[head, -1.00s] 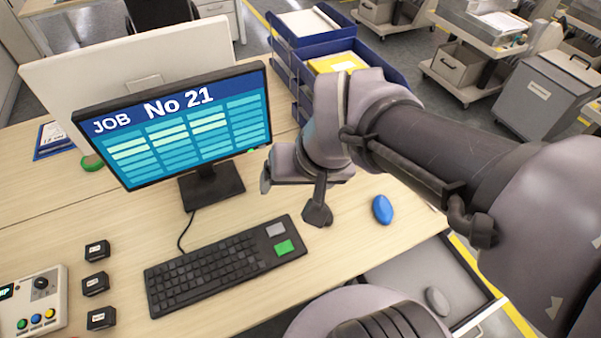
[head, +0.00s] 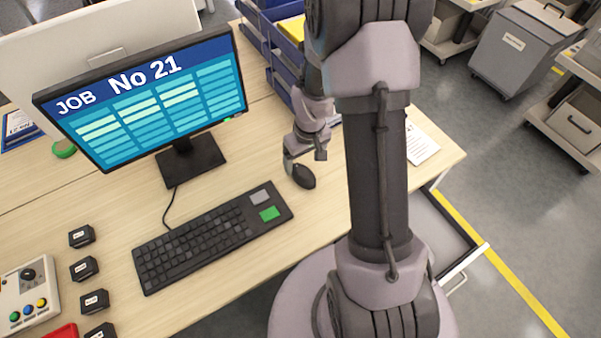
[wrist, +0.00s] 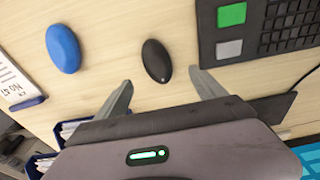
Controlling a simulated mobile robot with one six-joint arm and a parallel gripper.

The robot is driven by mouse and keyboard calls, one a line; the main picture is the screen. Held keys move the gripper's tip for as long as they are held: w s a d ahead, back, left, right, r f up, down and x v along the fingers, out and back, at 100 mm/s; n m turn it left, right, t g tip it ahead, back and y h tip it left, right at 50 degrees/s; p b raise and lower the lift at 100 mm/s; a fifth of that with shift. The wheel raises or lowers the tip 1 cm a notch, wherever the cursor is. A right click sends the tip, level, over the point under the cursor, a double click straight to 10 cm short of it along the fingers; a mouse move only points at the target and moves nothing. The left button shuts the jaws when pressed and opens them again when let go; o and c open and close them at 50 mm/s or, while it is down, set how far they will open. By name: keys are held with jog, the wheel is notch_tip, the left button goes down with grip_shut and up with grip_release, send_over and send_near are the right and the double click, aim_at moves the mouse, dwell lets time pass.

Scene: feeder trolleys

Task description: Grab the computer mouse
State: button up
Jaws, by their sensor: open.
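A black computer mouse (head: 303,176) lies on the desk to the right of the keyboard (head: 214,236). It also shows in the wrist view (wrist: 157,60), ahead of my gripper and roughly between the lines of its two fingers. A blue mouse-shaped object (wrist: 63,48) lies to its left in the wrist view; in the head view my arm hides it. My gripper (wrist: 165,84) is open and empty, its fingers apart on either side and short of the black mouse. In the head view my gripper (head: 304,155) is just behind the black mouse.
A monitor (head: 150,100) stands behind the keyboard. Blue trays (head: 282,62) stand at the desk's back. Small black blocks (head: 84,268) and a control box (head: 28,290) are at left. An open drawer (head: 440,222) juts out at right. A paper sheet (head: 421,143) lies at the desk's right.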

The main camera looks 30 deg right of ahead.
aim_at(303, 173)
jog(key=f+b, duration=0.1)
jog(key=f, duration=0.2)
jog(key=f+b, duration=0.1)
jog(key=f, duration=0.1)
jog(key=w+f+b, duration=0.1)
jog(key=f, duration=0.2)
jog(key=shift+d+f, duration=0.25)
jog(key=shift+f, duration=0.1)
jog(key=shift+r, duration=0.15)
jog(key=shift+c, duration=0.7)
jog(key=c, duration=1.4)
jog(key=shift+o, duration=0.2)
jog(key=shift+r, duration=0.1)
